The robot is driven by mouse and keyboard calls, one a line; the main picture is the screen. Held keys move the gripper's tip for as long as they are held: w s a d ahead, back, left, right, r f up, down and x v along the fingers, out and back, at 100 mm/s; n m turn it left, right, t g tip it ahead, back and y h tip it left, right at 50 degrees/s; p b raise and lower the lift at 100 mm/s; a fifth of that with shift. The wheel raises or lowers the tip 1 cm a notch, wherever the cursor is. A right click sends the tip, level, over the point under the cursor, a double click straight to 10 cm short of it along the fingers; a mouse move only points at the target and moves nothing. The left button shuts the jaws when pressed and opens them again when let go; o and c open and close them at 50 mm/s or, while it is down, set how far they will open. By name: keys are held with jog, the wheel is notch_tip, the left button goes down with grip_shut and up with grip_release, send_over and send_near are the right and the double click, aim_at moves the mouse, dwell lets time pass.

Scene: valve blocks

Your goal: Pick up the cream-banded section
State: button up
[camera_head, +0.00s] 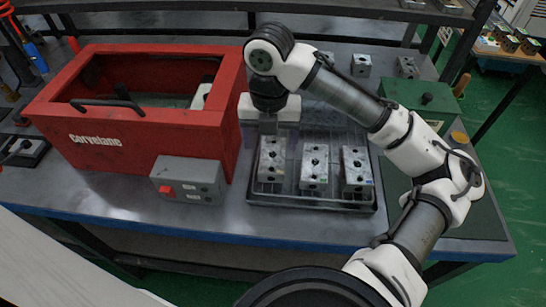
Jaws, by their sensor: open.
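Three grey metal valve sections stand in a dark tray (312,204): a left one (271,164), a middle one (314,166) and a right one (357,168). Each has dark holes on its faces. A cream band cannot be made out on any of them at this size. My gripper (268,133) is open and points down over the back end of the left section. Its wrist and body hide that section's far end. Whether the fingers touch the section cannot be told.
A red open-topped machine (135,141) stands left of the tray, with a grey control box (188,180) with a red button in front. A green box (421,102) and more metal blocks (361,65) stand behind. My arm spans the right side. The bench front (215,221) is clear.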

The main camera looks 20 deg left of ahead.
aim_at(273, 154)
jog(key=f, duration=0.2)
jog(key=f+p, duration=0.1)
jog(key=f, duration=0.2)
jog(key=shift+w+d+f, duration=0.15)
jog(key=shift+d+f, duration=0.05)
jog(key=shift+f, duration=0.15)
jog(key=c, duration=1.4)
jog(key=shift+r, duration=0.1)
